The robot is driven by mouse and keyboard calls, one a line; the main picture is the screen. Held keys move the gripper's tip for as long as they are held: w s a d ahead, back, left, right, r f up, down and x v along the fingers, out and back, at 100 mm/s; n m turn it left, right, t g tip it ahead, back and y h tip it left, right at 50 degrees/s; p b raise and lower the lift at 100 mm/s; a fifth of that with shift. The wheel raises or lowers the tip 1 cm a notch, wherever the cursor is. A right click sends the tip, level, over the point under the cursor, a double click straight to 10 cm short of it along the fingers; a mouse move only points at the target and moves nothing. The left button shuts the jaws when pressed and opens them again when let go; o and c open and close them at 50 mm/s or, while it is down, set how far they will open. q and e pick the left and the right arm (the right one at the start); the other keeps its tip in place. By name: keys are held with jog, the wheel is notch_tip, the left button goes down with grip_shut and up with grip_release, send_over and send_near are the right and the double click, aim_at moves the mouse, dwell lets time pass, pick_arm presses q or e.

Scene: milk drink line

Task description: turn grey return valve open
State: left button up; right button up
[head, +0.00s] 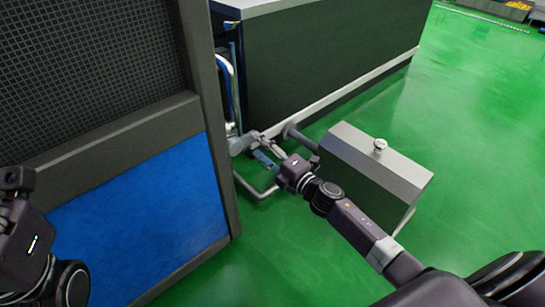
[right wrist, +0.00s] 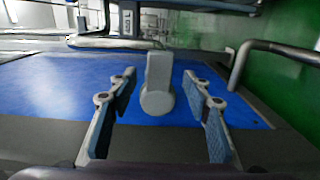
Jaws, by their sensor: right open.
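The grey return valve (head: 237,146) shows as a small grey knob low beside the pipes, at the right edge of the large panelled frame. In the right wrist view the grey handle (right wrist: 158,85), with a rounded near end, stands between the two fingers. My right gripper (head: 257,148) is open at the valve; its fingers (right wrist: 158,78) lie on either side of the handle, with visible gaps to both pads. Part of my left gripper (head: 22,225) shows at the left edge; its fingers cannot be made out.
A grey metal box (head: 370,165) with a sloped lid and knob stands beside my right forearm. A large dark cabinet (head: 320,50) is behind. The frame with a blue panel (head: 145,220) is at left. A bent pipe (head: 258,192) runs low near the gripper. Green floor (head: 470,130) is clear at right.

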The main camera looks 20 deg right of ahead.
jog(key=v, duration=0.6)
jog(key=shift+s, duration=0.3)
jog(key=shift+d, duration=0.1)
